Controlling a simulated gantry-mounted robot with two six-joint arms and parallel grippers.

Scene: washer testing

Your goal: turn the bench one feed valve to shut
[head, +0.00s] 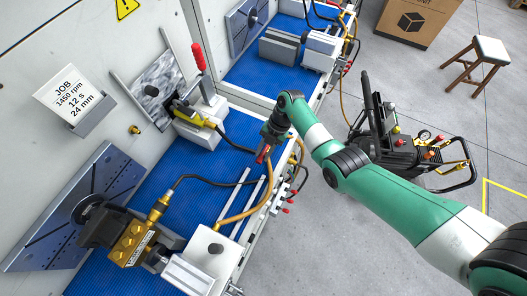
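My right gripper (265,148) reaches in from the right on a green and white arm, at the front edge of the nearer blue bench (208,174). A small red part (261,156) shows right at its fingertips. I cannot tell whether this is a valve handle or part of the gripper, or whether the fingers are open or shut. Several small red-tipped levers (288,210) stick out along the bench's front edge below the gripper. Which one is the bench one feed valve is not clear. My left gripper is not in view.
A brass block (132,242) with hoses sits at the lower left. A red-handled clamp (198,57) stands by the back panel. A black wheeled pump unit (402,152), a stool (479,62) and a cardboard box (419,20) stand on the grey floor.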

